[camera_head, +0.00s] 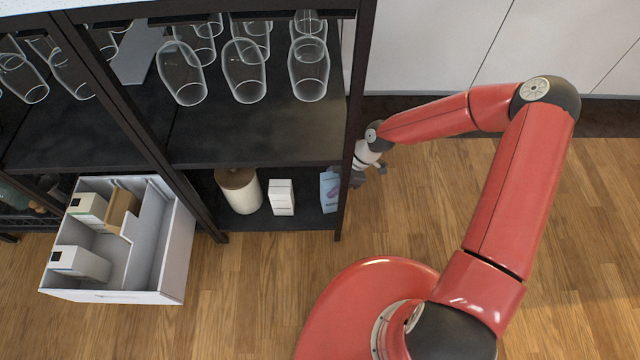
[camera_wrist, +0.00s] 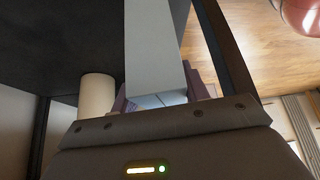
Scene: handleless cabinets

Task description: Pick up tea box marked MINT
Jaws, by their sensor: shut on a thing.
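A pale blue box (camera_head: 329,190) with a purple mark stands on the bottom shelf, beside the right front post. My gripper (camera_head: 356,178) reaches in from the right at that post, which hides part of it. In the wrist view, a pale box (camera_wrist: 153,50) rises between the purplish finger pads, and my gripper (camera_wrist: 165,102) is shut on it. It appears to be the pale blue box. A white box (camera_head: 281,197) stands apart to its left. I cannot read MINT on any box.
A pale canister with a wooden lid (camera_head: 240,190) stands left of the white box. An open white drawer (camera_head: 172,258) holding boxes juts out at left.

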